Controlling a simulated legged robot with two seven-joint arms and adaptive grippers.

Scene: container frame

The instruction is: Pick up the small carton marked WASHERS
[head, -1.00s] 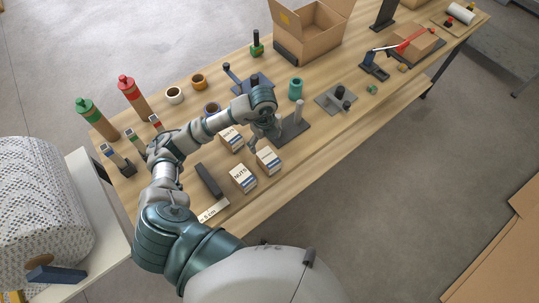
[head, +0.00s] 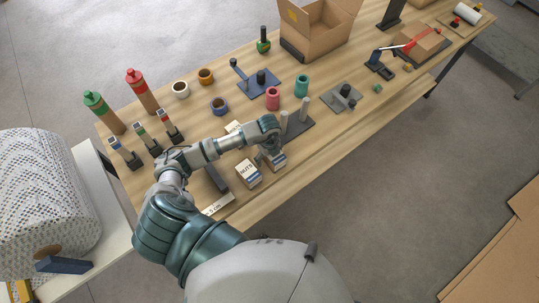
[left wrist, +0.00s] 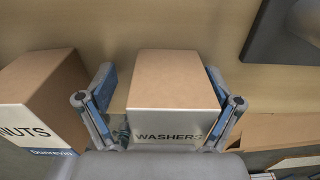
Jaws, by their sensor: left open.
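The small brown carton marked WASHERS (left wrist: 172,90) stands upright in the middle of the left wrist view, its lettered white face toward me. My left gripper (left wrist: 160,106) is open, with one finger on each side of the carton. I cannot tell whether the fingers touch it. In the head view my left gripper (head: 268,157) is low over the front of the table and partly hides this carton (head: 279,164). The NUTS carton (left wrist: 45,95) stands just left of it and also shows in the head view (head: 248,174). My right gripper is out of view.
Another carton (head: 233,127) is mostly hidden behind my left arm. A dark plate with pegs (head: 296,122) lies just beyond the gripper. A dark bar (head: 216,178) lies left of NUTS. Bottles, rings and an open cardboard box (head: 318,30) stand farther back.

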